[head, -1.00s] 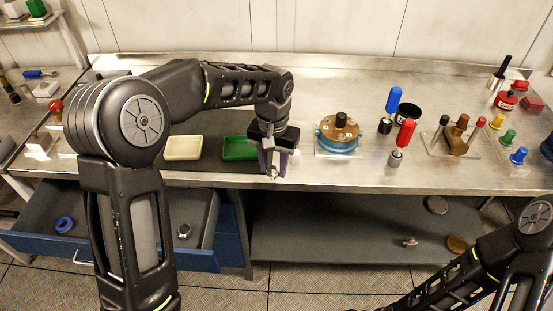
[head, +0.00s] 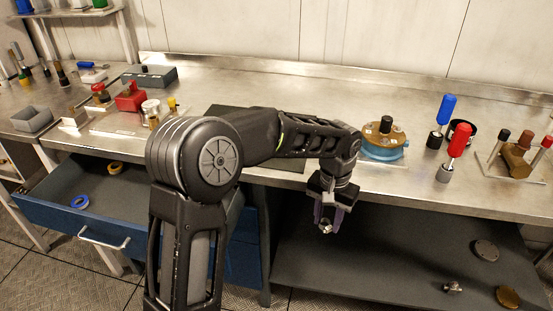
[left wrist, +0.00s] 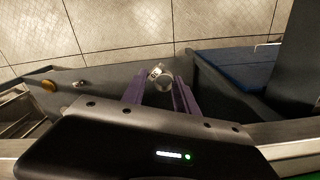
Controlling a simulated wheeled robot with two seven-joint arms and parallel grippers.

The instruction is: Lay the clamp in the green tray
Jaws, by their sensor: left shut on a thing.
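The clamp (head: 326,228) is a small silvery metal ring piece between the fingertips of my left gripper (head: 328,218). In the left wrist view the clamp (left wrist: 160,77) sits at the ends of the two purple fingers (left wrist: 158,90), which are shut on it. In the head view the gripper hangs in front of the bench's front edge, above the lower shelf. The green tray is hidden behind my left arm in the head view. A green sliver (left wrist: 306,177) at the lower right of the left wrist view may be its edge. My right gripper is out of view.
A blue drawer (head: 70,221) stands open at left, with a blue ring (head: 80,201) in it. A blue-based brass device (head: 385,142) stands on the bench right of my arm. Red and blue-handled tools stand farther right. The lower shelf (head: 390,245) holds several small metal parts.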

